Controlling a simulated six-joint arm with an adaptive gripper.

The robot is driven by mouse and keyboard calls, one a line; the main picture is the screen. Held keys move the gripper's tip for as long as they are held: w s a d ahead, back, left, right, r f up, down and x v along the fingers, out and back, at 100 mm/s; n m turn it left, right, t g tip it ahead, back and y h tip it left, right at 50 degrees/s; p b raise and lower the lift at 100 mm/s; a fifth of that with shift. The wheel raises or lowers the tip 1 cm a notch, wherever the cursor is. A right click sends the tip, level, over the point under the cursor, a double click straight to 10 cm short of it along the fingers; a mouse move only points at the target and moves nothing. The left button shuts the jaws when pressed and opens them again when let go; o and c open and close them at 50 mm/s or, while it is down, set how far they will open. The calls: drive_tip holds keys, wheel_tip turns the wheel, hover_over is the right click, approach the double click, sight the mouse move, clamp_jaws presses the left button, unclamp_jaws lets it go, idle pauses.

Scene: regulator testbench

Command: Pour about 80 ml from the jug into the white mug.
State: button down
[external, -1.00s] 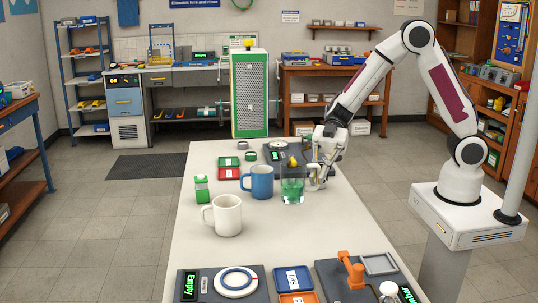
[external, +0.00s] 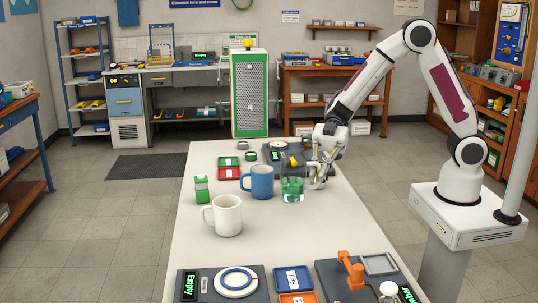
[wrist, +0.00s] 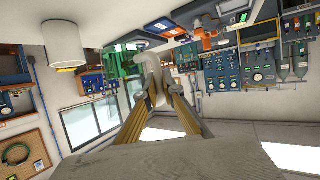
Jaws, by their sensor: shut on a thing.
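The clear jug (external: 292,187) with green liquid in its lower part is upright on the right side of the white table, beside the blue mug. My gripper (external: 318,180) is at its right side, shut on the jug's handle (wrist: 153,72). In the wrist view my gripper (wrist: 152,95) has its fingers around the pale handle, and the green liquid shows beyond. I cannot tell whether the jug's base touches the table. The white mug (external: 227,216) stands upright nearer the camera, left of the jug; it also shows in the wrist view (wrist: 64,46). Its inside bottom is hidden.
A blue mug (external: 262,182) stands close left of the jug. A green and white box (external: 201,189) is further left. Red and green trays (external: 229,174) and a dark scale station lie behind. Dark stations and an orange fixture (external: 351,270) fill the front edge. The table right of the white mug is clear.

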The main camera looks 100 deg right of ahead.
drive_tip(key=shift+r, duration=2.35)
drive_tip(key=shift+w+a+r, duration=0.1)
drive_tip(key=shift+w+r, duration=0.1)
drive_tip(key=shift+w, duration=0.05)
drive_tip(key=shift+w+a+r+m+t+h, duration=1)
drive_tip(key=shift+w+a+m+t+h, duration=0.8)
drive_tip(key=shift+w, duration=3.6)
drive_tip(key=shift+w+a+r+m+t+h, duration=1.1)
drive_tip(key=shift+w+a+m+h, duration=0.8)
drive_tip(key=shift+w, duration=3.5)
drive_tip(key=shift+a+f+m, duration=0.8)
drive_tip(key=shift+a+f, duration=1.5)
drive_tip(key=shift+a, duration=1.7)
drive_tip(key=shift+t+h, duration=0.3)
wheel_tip(320, 180, down, 13)
drive_tip(key=shift+s+d+f, duration=0.1)
drive_tip(key=shift+s+f, duration=0.05)
drive_tip(key=shift+f, duration=0.05)
